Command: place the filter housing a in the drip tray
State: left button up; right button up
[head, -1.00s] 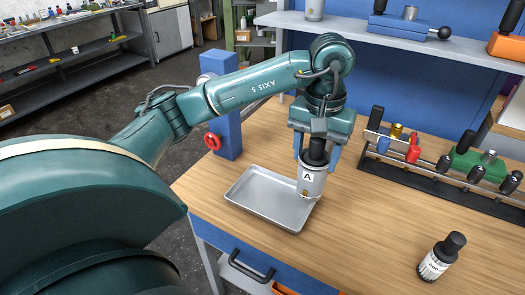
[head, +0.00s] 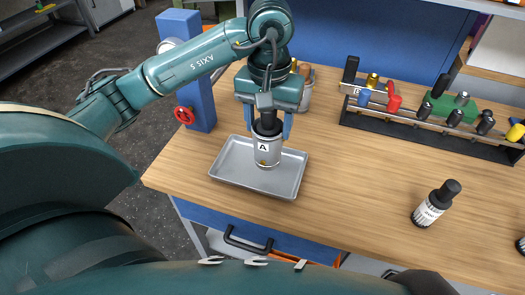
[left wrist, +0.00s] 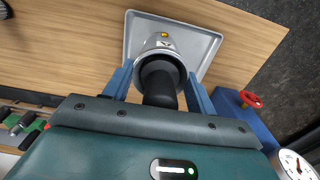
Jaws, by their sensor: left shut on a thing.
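My left gripper (head: 267,128) points straight down and is shut on filter housing A (head: 268,152), a silver cylinder with a black top and an "A" label. The housing is upright, over the drip tray (head: 228,171), a shallow grey metal tray on the wooden bench. Its lower end appears within the tray's rim; I cannot tell if it touches the floor. In the left wrist view the blue fingers (left wrist: 160,85) straddle the black top of the housing (left wrist: 158,46), with the tray (left wrist: 205,45) beyond it. My right gripper is not in view.
A blue post with a red handwheel (head: 184,115) stands left of the tray. Another metallic container (head: 306,98) is partly hidden behind my gripper. A rack of tools (head: 430,122) lies at the back right. Bench between is clear.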

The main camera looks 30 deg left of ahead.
aim_at(268, 147)
pick_arm(q)
jog(key=shift+f, duration=0.95)
notch_tip(268, 147, down, 5)
jog(key=shift+f, duration=0.2)
jog(key=o, duration=1.7)
jog(key=shift+r, duration=0.1)
